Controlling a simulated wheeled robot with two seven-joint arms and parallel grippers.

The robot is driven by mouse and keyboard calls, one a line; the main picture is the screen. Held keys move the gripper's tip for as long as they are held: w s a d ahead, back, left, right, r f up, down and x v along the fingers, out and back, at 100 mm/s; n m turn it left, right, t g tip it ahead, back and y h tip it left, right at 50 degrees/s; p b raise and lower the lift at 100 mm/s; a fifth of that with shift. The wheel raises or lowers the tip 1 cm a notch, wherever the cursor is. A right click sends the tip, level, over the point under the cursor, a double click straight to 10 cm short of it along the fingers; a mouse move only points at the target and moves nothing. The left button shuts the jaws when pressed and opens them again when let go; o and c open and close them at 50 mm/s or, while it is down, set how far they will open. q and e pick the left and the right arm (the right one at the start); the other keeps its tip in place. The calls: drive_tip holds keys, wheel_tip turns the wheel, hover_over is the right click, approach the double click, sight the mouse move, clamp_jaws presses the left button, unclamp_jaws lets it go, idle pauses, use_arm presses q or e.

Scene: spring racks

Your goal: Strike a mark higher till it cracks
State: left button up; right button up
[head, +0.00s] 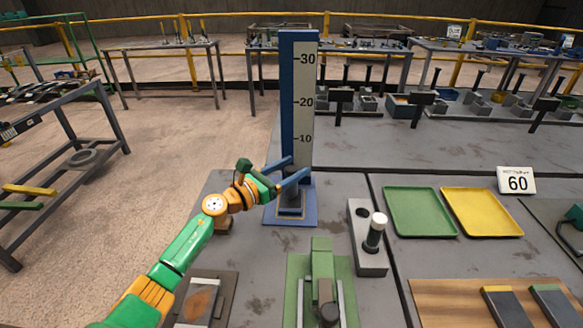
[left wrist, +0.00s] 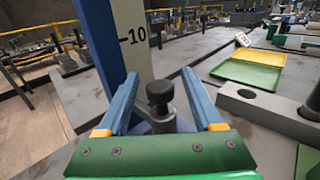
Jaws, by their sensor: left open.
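A tall blue tower with a white scale marked 10, 20 and 30 (head: 304,95) stands on a blue base (head: 276,216) on the grey bench. A black round knob on a short grey post (left wrist: 160,92) stands at the tower's foot in the left wrist view. My left gripper (head: 298,167) is open, its blue fingers beside the tower. In the left wrist view its fingers (left wrist: 160,80) lie on either side of the knob, with visible gaps. A card reading 60 (head: 517,181) stands at the right. My right gripper is not in view.
A grey block (head: 365,240) with a hole holds a white-topped dark cylinder (head: 375,232) right of the tower. A green tray (head: 420,212) and yellow tray (head: 481,212) lie beyond it. A green fixture (head: 319,265) stands in front. Loaded tables line the back.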

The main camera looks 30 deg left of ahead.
use_arm(q)
drive_tip(key=shift+s, duration=0.1)
drive_tip(key=shift+c, duration=1.3)
clamp_jaws()
